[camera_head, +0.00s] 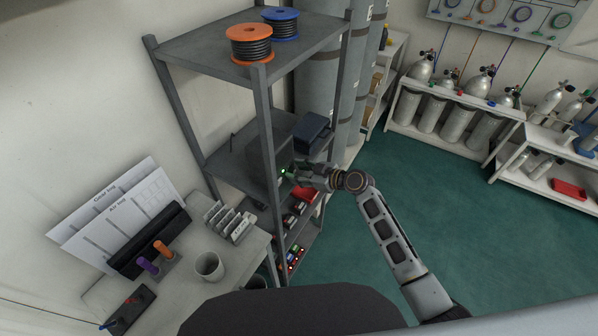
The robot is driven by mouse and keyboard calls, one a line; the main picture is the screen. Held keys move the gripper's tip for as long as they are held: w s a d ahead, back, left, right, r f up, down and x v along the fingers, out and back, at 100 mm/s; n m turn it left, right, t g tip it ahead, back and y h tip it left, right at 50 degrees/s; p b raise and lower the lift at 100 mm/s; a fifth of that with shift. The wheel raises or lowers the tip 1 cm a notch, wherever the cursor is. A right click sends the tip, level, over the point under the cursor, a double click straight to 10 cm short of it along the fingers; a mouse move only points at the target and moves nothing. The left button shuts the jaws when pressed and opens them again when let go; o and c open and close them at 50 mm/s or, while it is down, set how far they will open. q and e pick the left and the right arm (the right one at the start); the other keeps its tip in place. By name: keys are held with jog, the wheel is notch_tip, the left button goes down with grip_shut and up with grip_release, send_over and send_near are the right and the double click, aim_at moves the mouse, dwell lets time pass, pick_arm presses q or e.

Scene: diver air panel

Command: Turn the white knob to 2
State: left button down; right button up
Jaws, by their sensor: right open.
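I cannot make out a white knob or any number marks in the head view. A wall panel (505,14) with coloured rings and small fittings is cut off by the top right edge; its details are too small to tell. My right gripper (290,172) is open and points left, beside the grey shelf rack's front post and in front of a dark box (262,155) on the middle shelf. I cannot tell whether it touches the rack or box. My left gripper is out of view.
The grey rack (207,42) carries orange (250,44) and blue (281,22) hose reels on top. A dark blue case (312,131) sits behind my gripper. A desk with a cup (209,266) stands at lower left. Green floor is open to the right, before benches with cylinders.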

jog(key=shift+c, duration=0.3)
grip_shut()
jog(key=shift+w+f+m+g+y+b, duration=0.15)
jog(key=shift+m+g+y+b, duration=0.25)
jog(key=shift+m+b, duration=0.7)
jog(key=shift+d+m+g+b, duration=0.1)
jog(key=shift+m+g+b, duration=0.25)
jog(key=shift+b, duration=0.45)
jog(key=shift+o, duration=0.3)
grip_release()
